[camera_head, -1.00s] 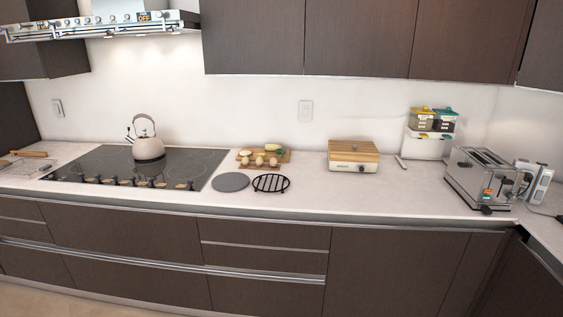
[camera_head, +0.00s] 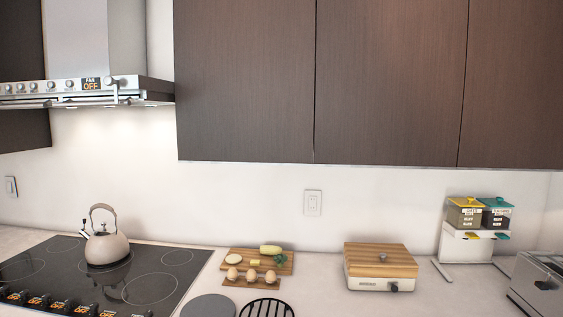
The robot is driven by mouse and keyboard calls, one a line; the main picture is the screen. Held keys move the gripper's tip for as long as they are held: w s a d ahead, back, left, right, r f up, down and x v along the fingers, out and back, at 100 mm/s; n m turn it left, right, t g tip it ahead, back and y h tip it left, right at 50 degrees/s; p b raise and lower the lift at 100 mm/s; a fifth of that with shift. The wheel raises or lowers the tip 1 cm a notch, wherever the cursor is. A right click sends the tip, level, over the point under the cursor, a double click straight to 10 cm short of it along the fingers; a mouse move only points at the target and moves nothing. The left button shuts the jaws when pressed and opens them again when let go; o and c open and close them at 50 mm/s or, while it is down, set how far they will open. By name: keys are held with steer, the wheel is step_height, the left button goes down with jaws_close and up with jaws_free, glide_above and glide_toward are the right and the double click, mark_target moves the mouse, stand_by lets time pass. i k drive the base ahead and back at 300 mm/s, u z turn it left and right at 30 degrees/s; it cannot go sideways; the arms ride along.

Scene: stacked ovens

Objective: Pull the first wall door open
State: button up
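Dark brown wall cabinet doors hang above the counter, with thin vertical gaps between them. The leftmost door right of the hood (camera_head: 245,82) is fully shut. A middle door (camera_head: 388,82) and a right door (camera_head: 512,82) beside it are also shut. No handles show on their faces; the lower edges sit above the white wall. Another dark cabinet part shows at the far left, beyond the hood. Which door is meant by first wall door is not marked. My gripper is not in view.
A range hood (camera_head: 85,88) juts out left of the doors. Below are a cooktop (camera_head: 150,289) with a kettle (camera_head: 106,247), a board with eggs and vegetables (camera_head: 284,270), a wood-topped box (camera_head: 380,280), containers (camera_head: 480,215) and a toaster (camera_head: 540,285).

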mark_target(244, 70)
steer(key=i, duration=0.95)
steer(key=u, duration=0.05)
